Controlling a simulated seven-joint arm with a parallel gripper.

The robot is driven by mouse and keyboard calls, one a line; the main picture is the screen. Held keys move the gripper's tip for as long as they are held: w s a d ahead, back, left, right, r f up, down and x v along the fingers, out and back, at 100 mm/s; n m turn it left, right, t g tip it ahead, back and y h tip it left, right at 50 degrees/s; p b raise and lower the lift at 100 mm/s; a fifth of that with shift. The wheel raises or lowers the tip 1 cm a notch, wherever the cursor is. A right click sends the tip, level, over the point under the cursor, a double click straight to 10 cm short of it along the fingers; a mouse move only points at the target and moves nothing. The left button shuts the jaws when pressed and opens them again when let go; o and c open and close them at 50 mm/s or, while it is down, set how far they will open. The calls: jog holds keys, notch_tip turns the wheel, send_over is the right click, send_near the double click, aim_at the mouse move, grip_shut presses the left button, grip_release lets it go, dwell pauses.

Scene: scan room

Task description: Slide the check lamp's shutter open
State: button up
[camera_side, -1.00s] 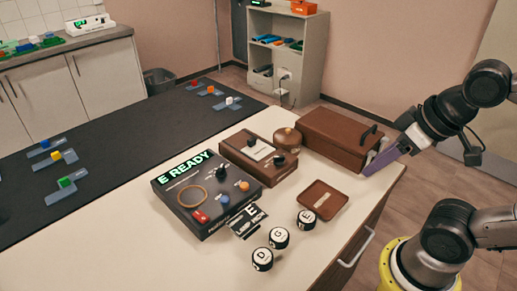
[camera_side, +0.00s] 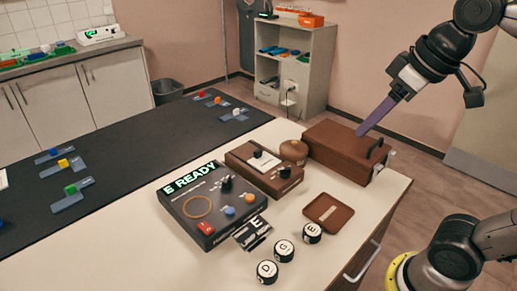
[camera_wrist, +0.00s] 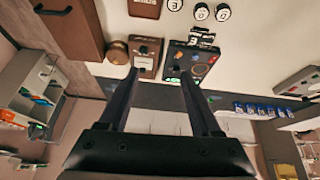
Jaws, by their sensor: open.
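A low brown unit (camera_side: 268,172) stands on the cream worktop, with a pale plate, a black knob on that plate and another dark knob at its right end. I take it for the check lamp, but no label is readable and I cannot tell how its shutter stands. It also shows in the wrist view (camera_wrist: 147,58), above and between my fingertips. My gripper (camera_side: 362,131) is raised over the brown lidded box, right of the unit and apart from it. In the wrist view my gripper (camera_wrist: 161,74) has its fingers spread, with nothing between them.
The brown box (camera_side: 340,150) with a dark handle and a round brown pot (camera_side: 293,151) stand beside the unit. A black panel (camera_side: 212,205) reading "E READY" is to its left. A brown tray (camera_side: 328,212) and lettered discs (camera_side: 284,250) lie in front. Bare worktop surrounds them.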

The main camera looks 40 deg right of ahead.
jog(key=w+r+g, duration=0.1)
jog(key=w+r, duration=0.4)
jog(key=w, duration=0.5)
jog(key=g, duration=0.4)
send_over(258, 150)
notch_tip(258, 150, down, 19)
notch_tip(258, 150, down, 14)
jog(key=shift+r, duration=0.1)
grip_shut()
jog(key=shift+r, duration=0.1)
